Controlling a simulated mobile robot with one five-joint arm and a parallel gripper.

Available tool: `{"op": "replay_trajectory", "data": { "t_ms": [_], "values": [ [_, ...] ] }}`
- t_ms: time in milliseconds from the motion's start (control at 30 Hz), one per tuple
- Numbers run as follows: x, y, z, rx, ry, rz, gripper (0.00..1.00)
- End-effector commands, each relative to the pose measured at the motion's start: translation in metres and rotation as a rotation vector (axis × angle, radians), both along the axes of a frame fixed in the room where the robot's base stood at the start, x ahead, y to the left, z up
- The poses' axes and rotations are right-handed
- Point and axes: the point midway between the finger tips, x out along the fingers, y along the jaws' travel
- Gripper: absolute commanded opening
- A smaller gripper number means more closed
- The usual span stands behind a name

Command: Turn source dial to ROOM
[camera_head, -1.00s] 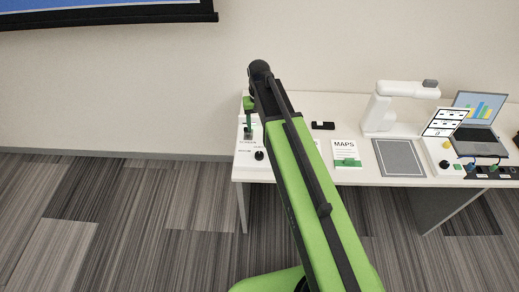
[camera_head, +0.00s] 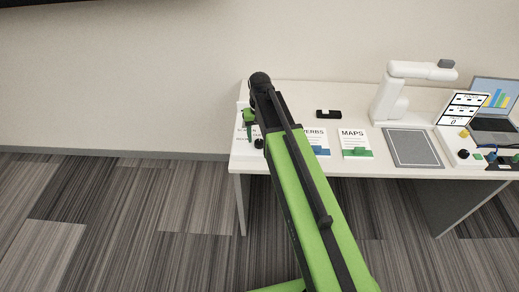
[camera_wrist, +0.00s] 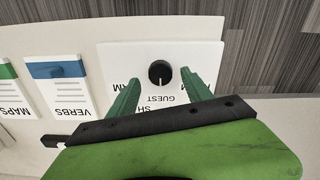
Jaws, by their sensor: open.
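The source dial is a round black knob (camera_wrist: 160,73) with a white mark, on a white panel (camera_wrist: 204,55). In the wrist view its mark points down toward the printed word GUEST. Other labels around it are partly hidden by my fingers. My gripper (camera_wrist: 161,74) is open, with one green finger on each side of the knob and a visible gap on both sides. I cannot tell how high the fingertips are above the panel. In the head view the knob (camera_head: 259,143) shows at the table's left end, just below my gripper (camera_head: 249,122).
VERBS (camera_wrist: 66,96) and MAPS (camera_wrist: 9,98) cards lie beside the panel. Farther right on the white table (camera_head: 290,92) are a small black object (camera_head: 328,114), a grey mat (camera_head: 412,149), a white arm-like stand (camera_head: 388,98), another control panel (camera_head: 456,135) and a laptop (camera_head: 496,124).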

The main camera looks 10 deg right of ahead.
Motion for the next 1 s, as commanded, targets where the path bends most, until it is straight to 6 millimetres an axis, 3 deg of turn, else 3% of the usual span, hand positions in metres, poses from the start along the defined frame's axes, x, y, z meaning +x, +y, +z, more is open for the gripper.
{"op": "replay_trajectory", "data": {
  "t_ms": [33, 100, 433, 867, 1000],
  "values": [
    [0.0, 0.0001, -0.0176, 0.0, 0.0, 0.0, 0.58],
    [0.0, 0.0001, -0.0234, 0.0, 0.0, 0.0, 0.58],
    [0.0, 0.0002, -0.0228, 0.0, 0.0, 0.0, 0.57],
    [0.0, 0.0002, -0.0229, 0.0, 0.0, 0.0, 0.01],
    [0.0, 0.0002, -0.023, 0.0, 0.0, 0.002, 0.0]
  ]
}}
